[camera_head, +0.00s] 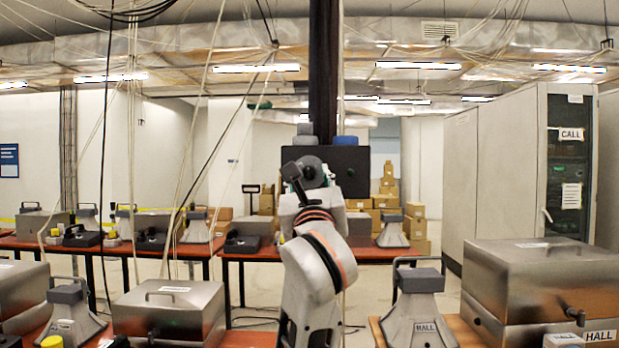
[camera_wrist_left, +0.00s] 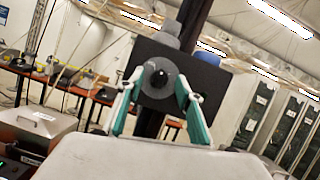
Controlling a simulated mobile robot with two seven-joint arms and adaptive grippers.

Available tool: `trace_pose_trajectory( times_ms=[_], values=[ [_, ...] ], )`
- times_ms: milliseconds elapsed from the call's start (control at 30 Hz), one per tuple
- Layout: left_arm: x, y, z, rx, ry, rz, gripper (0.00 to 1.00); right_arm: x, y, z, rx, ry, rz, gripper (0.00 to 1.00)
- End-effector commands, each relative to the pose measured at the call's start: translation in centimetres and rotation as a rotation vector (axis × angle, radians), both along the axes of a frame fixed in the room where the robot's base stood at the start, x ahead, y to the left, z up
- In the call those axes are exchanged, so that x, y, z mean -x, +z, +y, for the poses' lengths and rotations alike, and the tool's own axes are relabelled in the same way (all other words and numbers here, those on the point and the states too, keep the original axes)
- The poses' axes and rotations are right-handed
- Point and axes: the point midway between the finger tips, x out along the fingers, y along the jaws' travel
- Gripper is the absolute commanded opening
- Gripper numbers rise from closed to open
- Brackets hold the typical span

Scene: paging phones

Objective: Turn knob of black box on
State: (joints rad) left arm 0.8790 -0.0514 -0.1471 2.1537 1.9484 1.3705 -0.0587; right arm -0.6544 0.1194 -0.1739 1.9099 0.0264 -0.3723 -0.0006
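The black box (camera_wrist_left: 209,82) is mounted on a dark vertical post. Its front face carries a round dark knob (camera_wrist_left: 158,76) with a lighter disc behind it. In the head view the black box (camera_head: 352,166) stands partly behind my left arm. My left gripper (camera_wrist_left: 158,84) has two green-padded fingers spread apart. In the left wrist view the knob appears between the fingertips; whether they touch it I cannot tell. In the head view my left gripper (camera_head: 306,176) is in front of the box's left part, its fingers mostly hidden by my arm. My right gripper is not in view.
A grey cap (camera_head: 305,139) and a blue cap (camera_head: 345,140) show at the box's top. Metal cases (camera_head: 169,311) and a grey phone-like unit labelled HALL (camera_head: 419,307) stand in front. Red tables (camera_head: 262,255) lie behind. Cables hang at left.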

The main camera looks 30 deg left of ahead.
Motion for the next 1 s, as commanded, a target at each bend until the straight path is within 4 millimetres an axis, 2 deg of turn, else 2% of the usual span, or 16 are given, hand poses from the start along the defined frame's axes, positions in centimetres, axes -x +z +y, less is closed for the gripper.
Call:
trace_pose_trajectory(
  times_ms=[67,100,200,667,1000],
  values=[
    [0.01,-0.01,0.00,0.000,0.000,0.000,0.33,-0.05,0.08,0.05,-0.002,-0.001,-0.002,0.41],
    [0.02,-0.01,0.00,0.000,0.000,0.000,0.23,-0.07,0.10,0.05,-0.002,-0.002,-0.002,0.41],
    [0.02,-0.01,0.00,-0.001,0.000,0.001,0.00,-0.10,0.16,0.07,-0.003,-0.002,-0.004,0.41],
    [0.09,0.08,0.10,-0.039,0.003,0.021,0.00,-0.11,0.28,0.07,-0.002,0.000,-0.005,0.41],
    [0.28,0.17,0.39,-0.236,0.006,0.139,0.00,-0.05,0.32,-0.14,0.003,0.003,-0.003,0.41]
  ],
)
